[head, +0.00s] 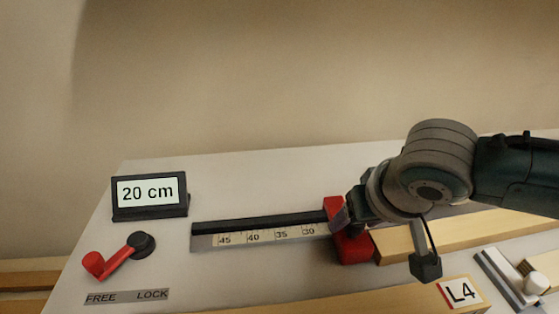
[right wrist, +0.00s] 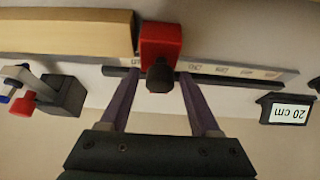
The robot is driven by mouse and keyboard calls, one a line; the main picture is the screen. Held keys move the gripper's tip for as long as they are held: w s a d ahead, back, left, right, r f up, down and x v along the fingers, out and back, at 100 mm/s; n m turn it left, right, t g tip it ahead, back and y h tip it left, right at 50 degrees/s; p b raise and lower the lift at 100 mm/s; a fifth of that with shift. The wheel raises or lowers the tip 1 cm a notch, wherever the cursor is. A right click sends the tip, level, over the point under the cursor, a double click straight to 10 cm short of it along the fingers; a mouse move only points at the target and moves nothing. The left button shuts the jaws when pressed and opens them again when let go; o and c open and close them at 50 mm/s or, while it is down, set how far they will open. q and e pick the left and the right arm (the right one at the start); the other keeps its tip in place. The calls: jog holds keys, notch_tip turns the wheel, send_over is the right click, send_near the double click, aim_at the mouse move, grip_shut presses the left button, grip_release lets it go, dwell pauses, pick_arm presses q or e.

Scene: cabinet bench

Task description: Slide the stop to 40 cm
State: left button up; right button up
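The red stop (head: 349,248) sits on the scale rail (head: 208,241), just right of the 30 mark, at the end of a wooden board. In the right wrist view the stop (right wrist: 160,40) shows with a dark knob (right wrist: 160,77) facing me. My right gripper (head: 345,213) is at the stop. I cannot tell whether the fingertips touch the red sides. The display (head: 148,193) reads 20 cm. My left gripper is out of view.
A red lever (head: 106,262) on a dark pivot points to the FREE side of the FREE/LOCK label (head: 127,297). The rail left of the stop is clear. A wooden board (head: 450,233) lies right of it, and a board marked L4 (head: 460,292) lies in front.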

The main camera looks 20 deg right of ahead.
jog(key=c, duration=0.8)
jog(key=shift+w+a, duration=0.2)
jog(key=shift+a, duration=0.6)
jog(key=shift+w+a, duration=0.15)
jog(key=shift+a, duration=0.6)
jog(key=shift+w+a, duration=0.2)
jog(key=shift+a, duration=0.6)
jog(key=shift+w+a, duration=0.15)
jog(key=shift+a, duration=0.4)
jog(key=shift+w+a, duration=0.15)
jog(key=shift+a, duration=0.4)
jog(key=shift+w+a, duration=0.25)
jog(key=shift+a, duration=1)
jog(key=shift+w+a+b, duration=0.3)
jog(key=shift+a+b, duration=0.1)
jog(key=shift+a, duration=0.7)
jog(key=shift+w+a+b, duration=0.25)
jog(key=shift+a+b, duration=0.1)
jog(key=shift+a, duration=0.7)
